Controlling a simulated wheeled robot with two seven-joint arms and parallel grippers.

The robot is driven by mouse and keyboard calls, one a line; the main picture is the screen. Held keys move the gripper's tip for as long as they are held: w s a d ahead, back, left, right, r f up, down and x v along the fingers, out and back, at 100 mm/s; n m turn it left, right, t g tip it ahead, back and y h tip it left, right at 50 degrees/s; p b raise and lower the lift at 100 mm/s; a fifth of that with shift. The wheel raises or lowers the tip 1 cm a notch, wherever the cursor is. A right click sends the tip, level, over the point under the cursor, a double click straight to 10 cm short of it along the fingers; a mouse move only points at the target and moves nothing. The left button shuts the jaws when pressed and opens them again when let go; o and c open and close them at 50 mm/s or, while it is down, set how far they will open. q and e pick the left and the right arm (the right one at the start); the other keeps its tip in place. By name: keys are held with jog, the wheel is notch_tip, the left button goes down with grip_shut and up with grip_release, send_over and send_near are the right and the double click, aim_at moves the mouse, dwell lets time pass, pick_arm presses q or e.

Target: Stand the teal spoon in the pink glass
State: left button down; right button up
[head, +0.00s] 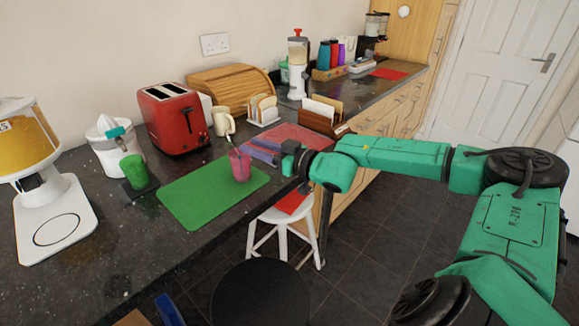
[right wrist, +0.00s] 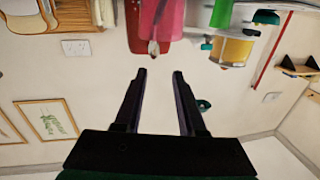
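The pink glass (head: 240,167) stands upright on a green mat (head: 192,203), with a pale utensil (head: 231,143) leaning in it. A teal spoon-like shape (head: 115,132) shows just above a green cup (head: 134,171) on a dark coaster; the cup hides its lower part. My right gripper (head: 246,151) is beside the pink glass, to its right, its fingers pointing left. In the right wrist view it is open (right wrist: 161,73) and empty, with the pink glass (right wrist: 171,18) upside down at the top, beyond the fingertips. My left gripper is out of view.
A white juicer (head: 103,142) stands behind the green cup, and a red toaster (head: 174,118) behind the mat. A blender-like dispenser (head: 55,213) stands at left. The counter's front left is clear.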

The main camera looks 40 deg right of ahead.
jog(key=b+v, duration=0.3)
jog(key=v, duration=0.7)
jog(key=shift+s, duration=0.3)
jog(key=shift+d+r, duration=0.1)
jog(key=shift+d, duration=0.05)
dwell(0.4)
